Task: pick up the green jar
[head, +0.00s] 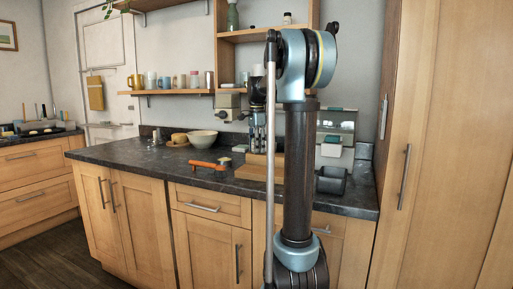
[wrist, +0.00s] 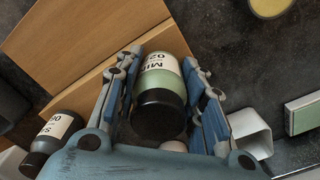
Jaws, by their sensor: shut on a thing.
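The green jar (wrist: 162,78) has a black lid and a white label with dark lettering. In the wrist view it lies between the two blue-padded fingers of my gripper (wrist: 160,74), its lid toward the camera. My gripper is shut on it, with one finger on each side. In the head view my gripper (head: 261,140) points down over the back of the dark counter, partly behind my arm. I cannot make out the jar in the head view.
A wooden block (wrist: 90,40) lies beside the jar. A dark labelled jar (wrist: 52,138) and a white square container (wrist: 250,130) are close to my fingers. On the counter (head: 130,158) are a white bowl (head: 202,138), an orange-handled item (head: 208,167) and a black container (head: 331,180).

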